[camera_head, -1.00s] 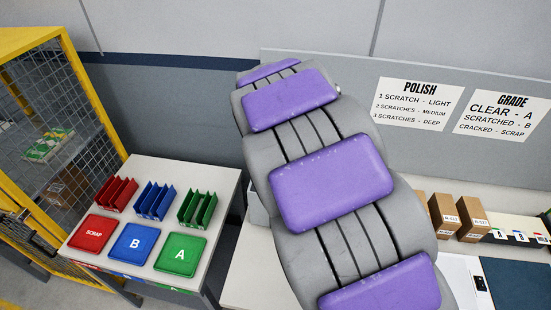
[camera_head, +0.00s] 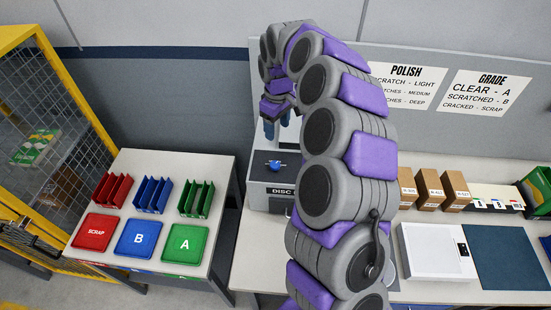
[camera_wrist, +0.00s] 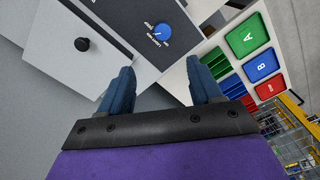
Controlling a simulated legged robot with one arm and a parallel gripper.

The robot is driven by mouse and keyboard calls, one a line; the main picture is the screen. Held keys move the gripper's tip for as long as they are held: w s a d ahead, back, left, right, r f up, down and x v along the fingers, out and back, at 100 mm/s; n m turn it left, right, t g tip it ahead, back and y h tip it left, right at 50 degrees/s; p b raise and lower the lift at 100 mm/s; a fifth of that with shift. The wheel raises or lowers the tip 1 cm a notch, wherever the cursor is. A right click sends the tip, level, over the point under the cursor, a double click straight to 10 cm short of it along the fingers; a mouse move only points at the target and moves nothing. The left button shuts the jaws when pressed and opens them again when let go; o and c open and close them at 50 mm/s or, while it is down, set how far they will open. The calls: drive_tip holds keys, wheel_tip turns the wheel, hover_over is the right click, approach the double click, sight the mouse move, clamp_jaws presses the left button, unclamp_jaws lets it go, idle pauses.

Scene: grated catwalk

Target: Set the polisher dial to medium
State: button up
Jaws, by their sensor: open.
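The polisher (camera_head: 267,198) is a grey box with a dark top panel, on the bench behind my arm; only part of its "DISC" label shows. Its blue dial (camera_head: 276,164) sits on the dark panel. In the wrist view the dial (camera_wrist: 162,32) is a round blue knob with a white mark and small lettering beside it, too small to read surely. My gripper (camera_head: 277,128) hangs above the dial in the head view, pointing down. In the wrist view its two blue-grey fingers (camera_wrist: 162,80) are apart and empty, with the dial beyond their tips, untouched.
A black knob (camera_wrist: 83,44) is on the polisher's light face. Left is a table with red SCRAP (camera_head: 96,232), blue B (camera_head: 140,239) and green A (camera_head: 185,243) trays, with racks behind. Right are boxes (camera_head: 429,186), a white device (camera_head: 437,250) and a wall POLISH sign (camera_head: 408,84).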

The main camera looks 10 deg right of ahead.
sight(274, 164)
drive_tip(key=f, duration=1.1)
drive_tip(key=f+p, duration=0.1)
drive_tip(key=f, duration=0.4)
drive_tip(key=shift+a+f, duration=0.3)
drive_tip(key=shift+a, duration=0.15)
